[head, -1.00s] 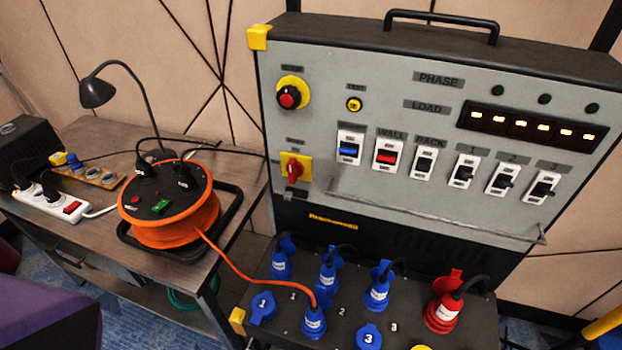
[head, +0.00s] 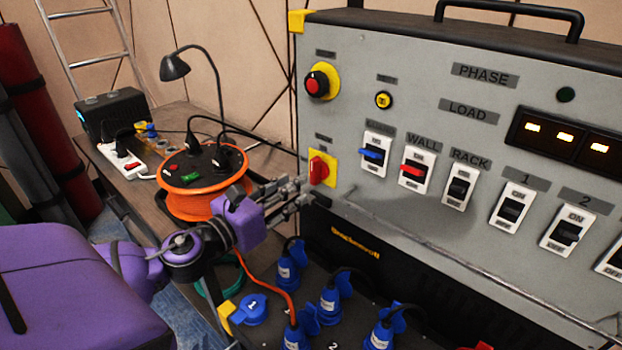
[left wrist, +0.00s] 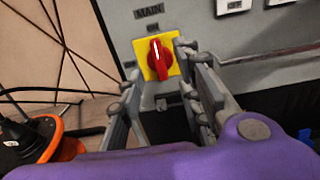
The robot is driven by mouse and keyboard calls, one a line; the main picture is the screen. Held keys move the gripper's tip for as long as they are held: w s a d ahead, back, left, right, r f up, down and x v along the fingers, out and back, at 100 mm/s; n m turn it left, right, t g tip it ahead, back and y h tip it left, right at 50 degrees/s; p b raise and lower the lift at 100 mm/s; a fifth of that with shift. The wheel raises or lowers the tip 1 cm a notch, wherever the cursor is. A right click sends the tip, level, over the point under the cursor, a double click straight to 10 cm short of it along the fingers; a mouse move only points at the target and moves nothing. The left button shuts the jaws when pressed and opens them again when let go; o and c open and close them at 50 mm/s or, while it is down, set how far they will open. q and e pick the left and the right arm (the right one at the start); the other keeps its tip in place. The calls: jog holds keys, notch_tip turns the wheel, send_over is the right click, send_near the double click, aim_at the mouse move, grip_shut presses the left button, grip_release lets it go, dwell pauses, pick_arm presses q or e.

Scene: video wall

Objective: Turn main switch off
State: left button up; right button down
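The main switch (head: 318,170) is a red rotary knob on a yellow square plate, on the left of the grey panel (head: 420,215). In the left wrist view the knob (left wrist: 159,60) stands near upright, its white mark toward the label above, which seems to read ON. The word MAIN shows above that. My left gripper (head: 302,190) is in front of the switch. In the left wrist view its fingers (left wrist: 156,68) are spread, one on each side of the knob. I cannot tell whether they touch it. My right gripper is out of view.
A red-and-yellow button (head: 316,84) sits above the switch. Several breakers, such as the blue one (head: 373,155), and a metal rail (head: 430,245) are to the right. An orange cable reel (head: 185,205) stands on the table at left. Blue plugs (head: 330,305) are below.

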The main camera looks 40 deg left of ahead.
aim_at(312, 171)
pick_arm(q)
jog(key=w, duration=0.7)
jog(key=shift+d, duration=0.15)
grip_shut()
